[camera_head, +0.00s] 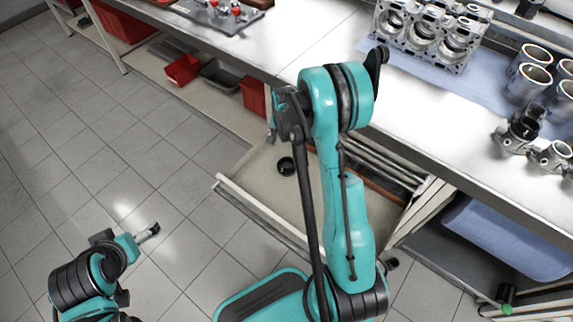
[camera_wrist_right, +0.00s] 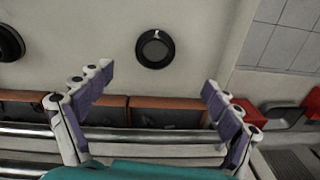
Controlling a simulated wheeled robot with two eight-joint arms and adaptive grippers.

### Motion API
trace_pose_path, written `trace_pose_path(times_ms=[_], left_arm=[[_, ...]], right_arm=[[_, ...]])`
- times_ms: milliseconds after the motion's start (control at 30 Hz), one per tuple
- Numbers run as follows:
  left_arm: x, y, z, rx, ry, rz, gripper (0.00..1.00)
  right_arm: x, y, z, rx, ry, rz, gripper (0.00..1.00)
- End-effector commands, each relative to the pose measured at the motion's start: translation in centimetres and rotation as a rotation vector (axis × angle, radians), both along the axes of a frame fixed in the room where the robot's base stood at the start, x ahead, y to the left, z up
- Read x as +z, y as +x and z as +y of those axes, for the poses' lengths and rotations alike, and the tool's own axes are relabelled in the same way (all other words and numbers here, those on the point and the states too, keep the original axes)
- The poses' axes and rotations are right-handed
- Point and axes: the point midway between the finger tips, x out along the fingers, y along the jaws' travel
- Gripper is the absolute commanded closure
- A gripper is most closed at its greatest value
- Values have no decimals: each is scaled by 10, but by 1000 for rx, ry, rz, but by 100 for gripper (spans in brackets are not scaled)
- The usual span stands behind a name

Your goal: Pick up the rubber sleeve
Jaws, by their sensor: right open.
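A black ring-shaped part (camera_head: 286,166), which looks like the rubber sleeve, lies flat in the open drawer. The right wrist view shows it as a dark ring (camera_wrist_right: 154,48) with a small light mark, ahead of the fingers. My right gripper (camera_wrist_right: 157,79) is open and empty, with its fingers spread wide to either side below the ring and not touching it. In the head view my right arm hides most of this gripper. My left gripper (camera_head: 150,231) is low over the floor at the lower left, too small to tell its opening.
The drawer (camera_head: 262,212) is pulled out below the workbench. A second dark round part (camera_wrist_right: 8,43) shows at the wrist view's left edge. Red bins (camera_head: 182,70) sit on the lower shelf. The bench holds an engine block (camera_head: 432,35) and several cylinder liners (camera_head: 531,82). Floor at left is clear.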

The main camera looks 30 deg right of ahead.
Motion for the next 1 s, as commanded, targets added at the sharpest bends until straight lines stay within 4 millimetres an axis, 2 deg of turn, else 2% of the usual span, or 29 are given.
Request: trace_pose_path(times_ms=[33, 100, 400, 567, 800, 900, 1000], left_arm=[[2, 0, 0, 0, 0, 0, 10], [2, 0, 0, 0, 0, 0, 10], [-7, 0, 0, 0, 0, 0, 10], [-14, 0, 0, 0, 0, 0, 10], [-36, 0, 0, 0, 0, 0, 10], [-39, 0, 0, 0, 0, 0, 10], [-38, 0, 0, 0, 0, 0, 10]], right_arm=[[-14, 1, -6, -39, 6, 16, 9], [-29, 1, -11, -83, 13, 34, 9], [-67, 0, -15, -136, 20, 55, 9], [-81, 0, -14, -134, 19, 54, 9], [-118, 3, -10, -133, 19, 54, 9], [-125, 3, -10, -133, 19, 54, 9], [-124, 3, -10, -133, 19, 54, 9]])
